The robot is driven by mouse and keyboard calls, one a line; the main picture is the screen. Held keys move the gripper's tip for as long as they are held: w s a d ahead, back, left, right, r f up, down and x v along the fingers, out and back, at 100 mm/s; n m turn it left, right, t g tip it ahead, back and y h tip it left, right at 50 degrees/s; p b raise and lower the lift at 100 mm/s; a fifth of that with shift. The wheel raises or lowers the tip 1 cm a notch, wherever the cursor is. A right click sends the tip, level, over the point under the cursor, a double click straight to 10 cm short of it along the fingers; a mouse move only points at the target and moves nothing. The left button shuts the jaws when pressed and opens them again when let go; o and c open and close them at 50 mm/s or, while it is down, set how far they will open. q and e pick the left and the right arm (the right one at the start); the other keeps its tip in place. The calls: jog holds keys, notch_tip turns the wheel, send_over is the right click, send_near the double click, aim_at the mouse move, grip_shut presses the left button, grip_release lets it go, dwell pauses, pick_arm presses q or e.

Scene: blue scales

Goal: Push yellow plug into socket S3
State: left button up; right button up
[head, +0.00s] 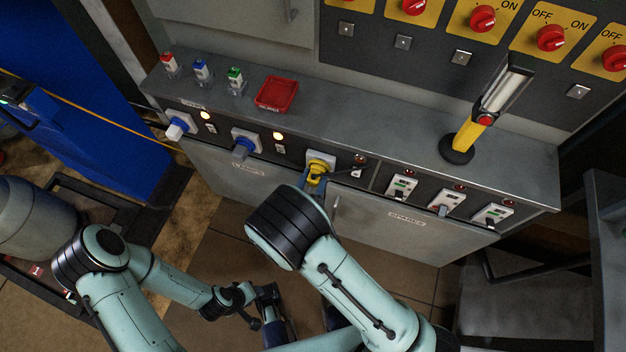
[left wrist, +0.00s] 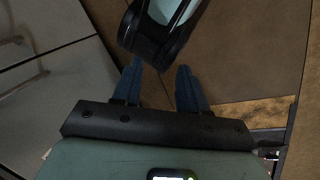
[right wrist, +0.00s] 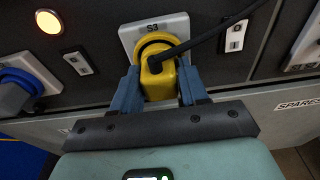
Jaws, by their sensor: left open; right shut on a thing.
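The yellow plug (right wrist: 158,78) with its black cable is at the socket marked S3 (right wrist: 136,35) in the right wrist view, its front against or inside the socket's yellow ring. How deep it sits I cannot tell. My right gripper (right wrist: 158,88) is shut on the plug, one blue finger on each side. In the head view the plug (head: 316,178) shows below the grey S3 plate (head: 322,160), just past my right wrist. My left gripper (left wrist: 158,75) is open and empty, hanging low over the floor, with part of my other arm close in front of it.
Blue plugs sit in two sockets left of S3 (head: 180,127) (head: 244,145). Lit lamps (head: 278,136) and switches line the panel. A red tray (head: 276,94), small coloured items (head: 201,70) and a yellow lamp (head: 465,140) stand on the ledge. Spare breakers (head: 447,203) are to the right.

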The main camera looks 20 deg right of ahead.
jog(key=shift+w+d, duration=0.2)
jog(key=shift+w, duration=0.1)
jog(key=o, duration=1.1)
jog(key=shift+c, duration=0.2)
pick_arm(q)
jog(key=s+r, duration=0.1)
jog(key=s+d+g+p, duration=0.1)
jog(key=s, duration=0.1)
jog(key=shift+d+r, duration=0.2)
jog(key=shift+r, duration=0.2)
pick_arm(e)
jog(key=v, duration=1.3)
jog(key=shift+s, duration=0.15)
jog(key=shift+f, duration=0.1)
